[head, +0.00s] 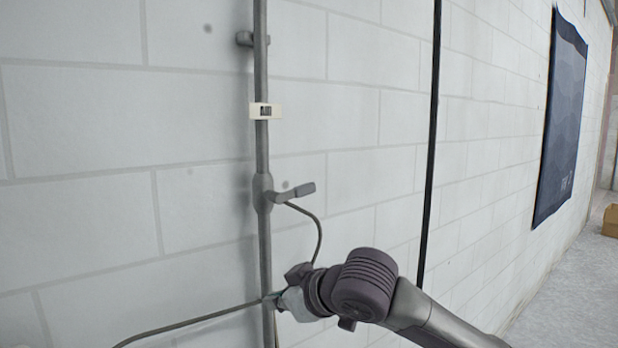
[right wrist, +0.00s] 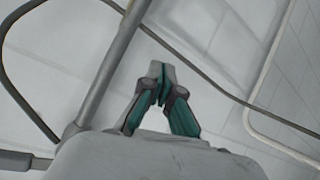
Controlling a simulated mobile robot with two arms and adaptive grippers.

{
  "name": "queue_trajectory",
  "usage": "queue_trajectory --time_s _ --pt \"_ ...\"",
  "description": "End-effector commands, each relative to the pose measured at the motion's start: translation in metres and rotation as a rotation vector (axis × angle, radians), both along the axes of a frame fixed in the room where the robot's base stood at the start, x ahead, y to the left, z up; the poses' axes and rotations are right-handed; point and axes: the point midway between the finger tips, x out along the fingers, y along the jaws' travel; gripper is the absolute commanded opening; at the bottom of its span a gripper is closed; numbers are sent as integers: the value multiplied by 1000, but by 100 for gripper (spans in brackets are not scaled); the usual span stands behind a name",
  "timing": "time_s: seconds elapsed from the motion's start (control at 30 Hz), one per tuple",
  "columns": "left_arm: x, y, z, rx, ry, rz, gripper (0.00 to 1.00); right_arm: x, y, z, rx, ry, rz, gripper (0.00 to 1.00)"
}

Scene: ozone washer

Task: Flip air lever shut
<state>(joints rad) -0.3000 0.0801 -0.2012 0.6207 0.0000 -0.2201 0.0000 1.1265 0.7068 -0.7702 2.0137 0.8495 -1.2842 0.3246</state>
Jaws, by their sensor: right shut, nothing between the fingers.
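The air lever (head: 293,193) is a grey handle on a valve body on the vertical grey pipe (head: 262,150). It sticks out to the right, across the pipe, in the head view. My right gripper (head: 273,301) is below the lever, close to the lower pipe, and apart from the lever. In the right wrist view its fingertips (right wrist: 160,80) are together with nothing between them, and the pipe (right wrist: 115,65) runs to their left. A grey bar at that view's lower left may be the lever; I cannot tell. My left gripper is not in view.
A thin hose (head: 318,235) curves down from the valve towards my right gripper. Another cable (head: 185,325) runs off to the lower left. A black vertical line (head: 431,150) and a dark poster (head: 562,120) are on the white block wall. A small label (head: 265,111) is on the pipe.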

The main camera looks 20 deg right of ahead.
Motion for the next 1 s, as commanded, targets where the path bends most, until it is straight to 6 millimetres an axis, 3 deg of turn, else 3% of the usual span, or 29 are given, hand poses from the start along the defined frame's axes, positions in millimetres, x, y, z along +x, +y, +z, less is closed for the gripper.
queue_trajectory --time_s 0.03,0.3,0.4,0.5,0.73,1.0 --pt "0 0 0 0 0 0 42 6 -12 33 2 -37 -21 0" --pt "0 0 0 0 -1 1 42 5 -70 179 102 -156 -127 0" --pt "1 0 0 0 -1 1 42 -4 -88 220 151 -190 -157 0" --pt "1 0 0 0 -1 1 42 -12 -101 246 187 -212 -175 0" --pt "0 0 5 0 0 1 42 -10 -105 261 212 -222 -185 0" --pt "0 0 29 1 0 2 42 36 -89 251 209 -219 -184 0"
